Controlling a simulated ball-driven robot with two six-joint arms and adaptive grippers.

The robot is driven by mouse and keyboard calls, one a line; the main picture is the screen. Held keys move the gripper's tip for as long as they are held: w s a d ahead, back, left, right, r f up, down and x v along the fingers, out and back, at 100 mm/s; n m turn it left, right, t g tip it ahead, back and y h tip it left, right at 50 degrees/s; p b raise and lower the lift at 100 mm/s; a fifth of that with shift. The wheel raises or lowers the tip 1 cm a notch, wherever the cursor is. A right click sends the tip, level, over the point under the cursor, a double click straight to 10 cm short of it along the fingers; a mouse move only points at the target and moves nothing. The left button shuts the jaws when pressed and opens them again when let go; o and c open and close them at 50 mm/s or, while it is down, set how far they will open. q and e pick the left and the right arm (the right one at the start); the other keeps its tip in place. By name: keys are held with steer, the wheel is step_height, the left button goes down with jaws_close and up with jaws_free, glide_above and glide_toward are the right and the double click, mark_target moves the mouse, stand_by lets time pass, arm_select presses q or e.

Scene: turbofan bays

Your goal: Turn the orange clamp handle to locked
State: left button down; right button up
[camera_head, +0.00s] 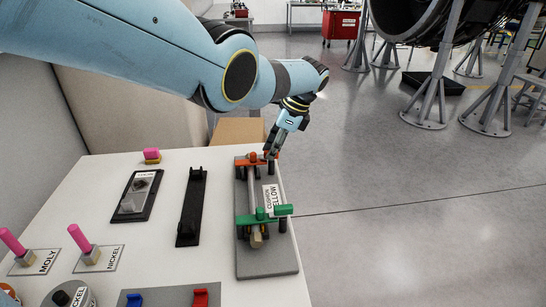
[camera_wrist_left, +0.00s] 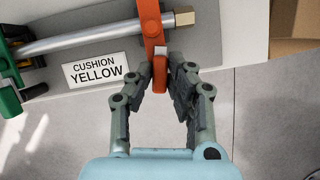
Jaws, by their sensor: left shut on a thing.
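The orange clamp (camera_head: 243,162) spans a grey tube at the far end of a grey fixture plate (camera_head: 268,262). In the left wrist view, the orange clamp (camera_wrist_left: 151,22) crosses the tube, and its orange handle (camera_wrist_left: 160,76) sticks out past the plate edge. My left gripper (camera_head: 270,153) reaches down at this handle. In the wrist view, the fingers of my left gripper (camera_wrist_left: 162,72) stand on both sides of the handle and are shut on it. A green clamp (camera_head: 263,214) holds the tube's near end. My right gripper is out of view.
A CUSHION YELLOW label (camera_head: 271,197) lies on the plate beside the tube (camera_head: 252,190). Left of the plate are a black bar (camera_head: 190,207) and a black tray (camera_head: 137,197). Pink-handled pieces (camera_head: 80,238) stand at the table's left. Open floor lies right of the table.

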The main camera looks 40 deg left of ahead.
arm_select(q)
steer(key=shift+n+g+h+b, duration=0.3)
steer(key=shift+n+h+b, duration=0.1)
steer(key=shift+n+b, duration=0.8)
steer(key=c, duration=1.3)
jaws_free()
steer(key=v, duration=1.2)
steer(key=shift+w+a, duration=0.1)
steer(key=shift+w, duration=0.05)
